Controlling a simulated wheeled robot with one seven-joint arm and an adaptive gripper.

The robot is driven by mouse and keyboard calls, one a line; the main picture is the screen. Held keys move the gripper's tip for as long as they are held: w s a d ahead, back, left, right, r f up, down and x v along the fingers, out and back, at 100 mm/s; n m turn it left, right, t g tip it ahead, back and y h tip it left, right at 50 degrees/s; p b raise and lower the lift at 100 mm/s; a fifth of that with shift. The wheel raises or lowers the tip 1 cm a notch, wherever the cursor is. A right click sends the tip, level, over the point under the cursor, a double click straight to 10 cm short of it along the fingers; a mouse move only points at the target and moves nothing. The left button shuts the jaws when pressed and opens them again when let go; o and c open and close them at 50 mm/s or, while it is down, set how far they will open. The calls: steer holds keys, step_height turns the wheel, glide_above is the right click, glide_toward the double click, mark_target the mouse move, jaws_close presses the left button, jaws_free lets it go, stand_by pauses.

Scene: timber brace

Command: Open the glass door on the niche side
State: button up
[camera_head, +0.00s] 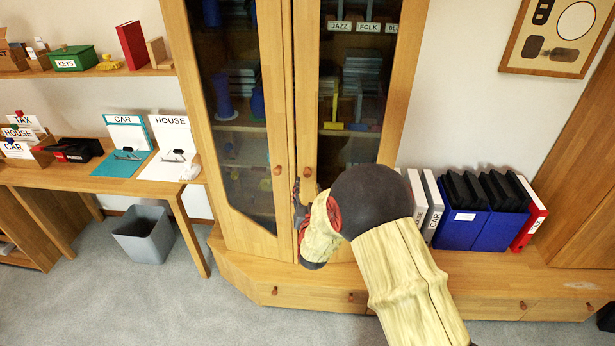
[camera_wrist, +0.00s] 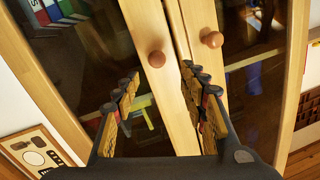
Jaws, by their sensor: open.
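A tall wooden cabinet has two glass doors side by side. The left door (camera_head: 235,120) has a round wooden knob (camera_head: 277,170), and the right door (camera_head: 350,80) has its own knob (camera_head: 307,171) close beside it. I cannot tell which one is the niche side. My gripper (camera_head: 299,198) is just below the right door's knob, partly hidden by my wrist. In the wrist view, which is turned around, my open gripper (camera_wrist: 160,75) has its fingers either side of that door's wooden edge, with the knob (camera_wrist: 156,58) just beyond the tips. Nothing is held.
A low wooden bench (camera_head: 480,270) runs right of the cabinet, with white binders (camera_head: 425,205) and blue file boxes (camera_head: 475,225) on it. Left are a desk (camera_head: 90,175), a shelf and a grey bin (camera_head: 147,235). Carpet in front of the desk is clear.

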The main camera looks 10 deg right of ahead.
mark_target(307, 176)
steer(key=shift+t, duration=0.3)
steer(key=w, duration=0.2)
steer(key=w+d+b, duration=0.1)
steer(key=w, duration=0.2)
steer(key=w+f, duration=0.1)
steer(key=w, duration=0.1)
steer(key=shift+w+d+f+b, duration=0.1)
steer(key=shift+w+d+b, duration=0.15)
steer(key=shift+d+b, duration=0.05)
steer(key=shift+c, duration=0.6)
jaws_close()
